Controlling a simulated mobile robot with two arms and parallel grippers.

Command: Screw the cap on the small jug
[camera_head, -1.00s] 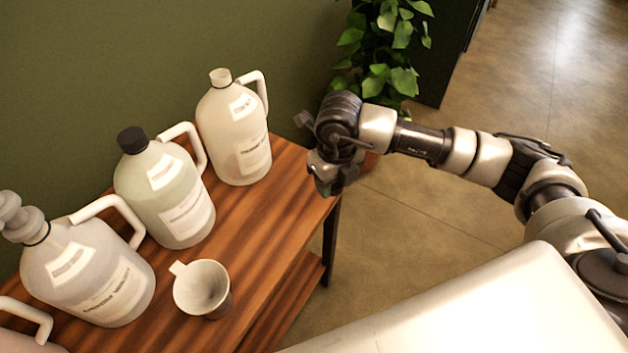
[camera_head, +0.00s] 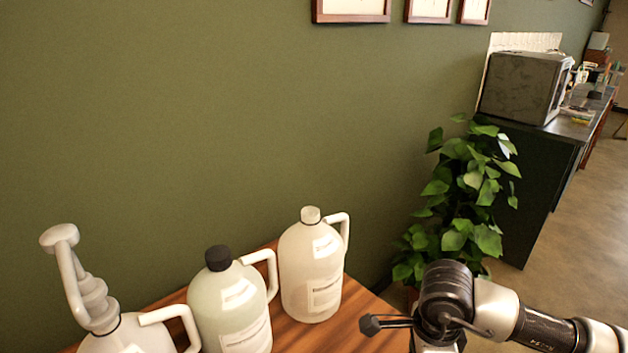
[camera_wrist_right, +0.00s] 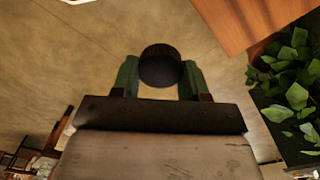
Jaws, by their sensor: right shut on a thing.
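My right gripper (camera_wrist_right: 160,76) is shut on a dark, round, ribbed cap (camera_wrist_right: 160,66), held between its two greenish fingers above the floor. In the head view, my right wrist shows at the bottom right, to the right of the jugs, and its fingers are out of frame. A pale jug (camera_head: 312,270) with a white handle and a light-coloured top stands at the right end of the row. A jug with a black cap (camera_head: 218,258) stands left of it. I cannot tell which jug is the small one. My left gripper is not in view.
A jug with a grey pump (camera_head: 88,290) is at the lower left. The wooden table (camera_head: 365,320) has bare room at its right end. A leafy plant (camera_head: 460,200) stands beyond my right arm, before a dark counter (camera_head: 530,180). A green wall rises behind the jugs.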

